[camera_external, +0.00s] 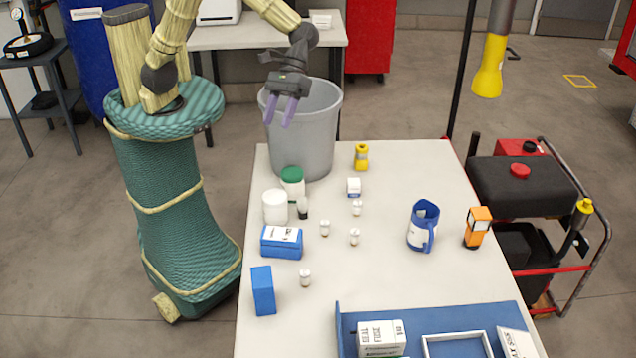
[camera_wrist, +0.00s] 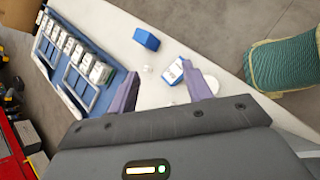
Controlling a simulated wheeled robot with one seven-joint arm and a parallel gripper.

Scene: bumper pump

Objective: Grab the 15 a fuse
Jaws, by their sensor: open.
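Several small white fuse-like cylinders stand on the table: one near the front (camera_external: 305,278), one in the middle (camera_external: 325,228), one to its right (camera_external: 354,237) and one behind (camera_external: 356,209). Their ratings are too small to read, so I cannot tell which is the 15 A fuse. My gripper (camera_external: 278,123) hangs open and empty, in front of the grey bin in the picture and well above the table. In the wrist view my gripper (camera_wrist: 160,69) has its purple fingers spread. A small white piece (camera_wrist: 147,69) shows between them, on the table far below.
A blue-and-white box (camera_external: 281,243), a blue box (camera_external: 262,290), a white jar (camera_external: 275,207) and a green-lidded jar (camera_external: 292,182) stand at the table's left. A blue tray (camera_external: 500,312) holds boxes in front. A grey bin (camera_external: 310,140) stands behind.

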